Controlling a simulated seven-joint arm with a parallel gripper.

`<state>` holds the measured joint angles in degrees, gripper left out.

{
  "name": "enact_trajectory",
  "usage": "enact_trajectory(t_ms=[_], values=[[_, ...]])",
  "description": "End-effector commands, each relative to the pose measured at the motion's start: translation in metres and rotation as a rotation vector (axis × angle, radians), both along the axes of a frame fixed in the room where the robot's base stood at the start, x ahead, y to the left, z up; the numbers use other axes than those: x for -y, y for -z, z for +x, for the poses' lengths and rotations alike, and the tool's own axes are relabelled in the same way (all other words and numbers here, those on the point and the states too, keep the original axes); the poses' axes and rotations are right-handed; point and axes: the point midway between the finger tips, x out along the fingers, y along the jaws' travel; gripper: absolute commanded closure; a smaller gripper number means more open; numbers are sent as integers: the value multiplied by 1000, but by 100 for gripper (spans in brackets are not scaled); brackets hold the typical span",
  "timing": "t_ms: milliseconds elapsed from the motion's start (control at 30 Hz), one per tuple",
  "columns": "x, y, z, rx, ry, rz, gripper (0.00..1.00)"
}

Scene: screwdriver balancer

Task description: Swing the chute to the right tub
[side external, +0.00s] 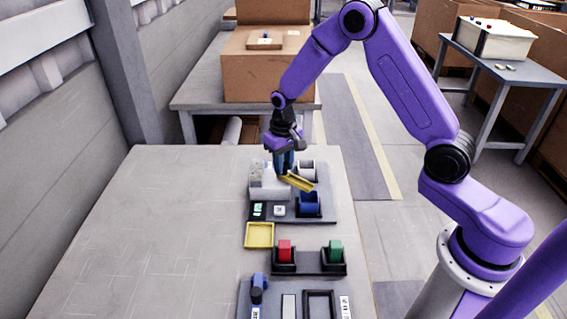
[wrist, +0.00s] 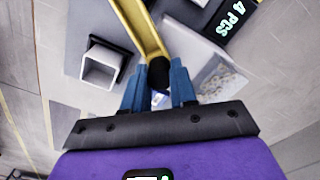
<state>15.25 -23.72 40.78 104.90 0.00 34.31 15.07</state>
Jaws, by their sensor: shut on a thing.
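The yellow chute (side external: 298,182) slopes out from the dispenser, and its free end points right, between the white tub (side external: 307,168) and the blue tub (side external: 308,206) in the side view. In the wrist view the chute (wrist: 139,27) runs up from a black knob (wrist: 158,72). My gripper (side external: 284,171) is over the chute's inner end; its blue fingers (wrist: 157,88) are shut on the knob. The white tub (wrist: 101,68) stands left of the chute in the wrist view. The blue tub is not seen there.
A clear-sided dispenser box (wrist: 205,72) with small pieces stands beside my fingers. A green "4 PCS" label (wrist: 231,17) is near it. A yellow tray (side external: 259,235), red block (side external: 285,250) and green block (side external: 335,250) sit nearer the camera. The table's left side is clear.

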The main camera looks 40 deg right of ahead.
Motion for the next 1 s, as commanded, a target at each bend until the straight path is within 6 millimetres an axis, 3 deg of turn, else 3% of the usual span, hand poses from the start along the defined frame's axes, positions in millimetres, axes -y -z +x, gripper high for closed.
enact_trajectory(t_ms=[1000], values=[[0,-1,0,1,-965,0,100]])
